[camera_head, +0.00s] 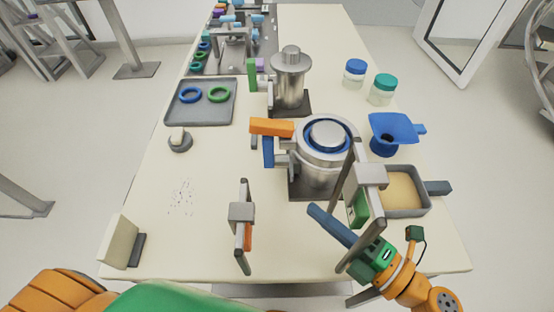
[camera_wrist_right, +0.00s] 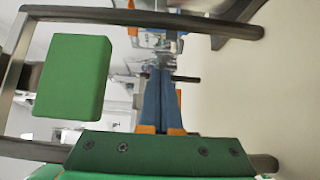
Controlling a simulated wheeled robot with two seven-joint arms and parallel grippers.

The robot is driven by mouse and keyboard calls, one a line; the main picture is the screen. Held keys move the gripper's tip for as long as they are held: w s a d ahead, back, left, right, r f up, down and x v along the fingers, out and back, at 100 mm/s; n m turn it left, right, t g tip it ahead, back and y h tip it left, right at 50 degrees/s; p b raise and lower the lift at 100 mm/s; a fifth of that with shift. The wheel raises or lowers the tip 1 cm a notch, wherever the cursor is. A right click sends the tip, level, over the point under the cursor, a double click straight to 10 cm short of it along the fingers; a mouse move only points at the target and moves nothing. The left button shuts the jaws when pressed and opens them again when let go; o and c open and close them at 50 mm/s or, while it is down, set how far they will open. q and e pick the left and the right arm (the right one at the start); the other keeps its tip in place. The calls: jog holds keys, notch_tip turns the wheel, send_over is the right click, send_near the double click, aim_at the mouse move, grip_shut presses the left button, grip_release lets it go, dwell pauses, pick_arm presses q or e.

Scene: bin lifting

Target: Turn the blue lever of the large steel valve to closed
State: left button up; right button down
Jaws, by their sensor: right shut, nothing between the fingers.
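A large steel round body (camera_head: 318,175) with a blue ring on top stands mid-table on a dark base. An orange bar (camera_head: 271,127) and a blue lever-like piece (camera_head: 268,152) stick out at its left side, the blue one hanging below the orange. I cannot tell for certain that this is the task's valve. My right gripper (camera_head: 314,209), with blue fingers, is shut and empty in front of the steel body, apart from the blue piece. Its fingers also show in the right wrist view (camera_wrist_right: 160,78). My left gripper is out of view.
A grey frame with dark bars (camera_head: 367,177) and a green block (camera_wrist_right: 72,77) stands close by my right gripper. Another barred post (camera_head: 242,212) stands front centre. A blue funnel (camera_head: 391,131) and grey pan (camera_head: 407,210) are at right.

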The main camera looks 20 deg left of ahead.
jog(key=shift+w+a+r+p, duration=0.15)
jog(key=shift+w+a+p, duration=0.1)
jog(key=shift+a+p, duration=0.05)
jog(key=p, duration=0.4)
send_near(264, 153)
jog(key=s+a, duration=0.2)
jog(key=a, duration=0.1)
jog(key=w+a, duration=0.1)
jog(key=w, duration=0.1)
jog(key=w+a, duration=0.1)
jog(key=w, duration=0.1)
jog(key=shift+w+a, duration=0.1)
jog(key=shift+w, duration=0.35)
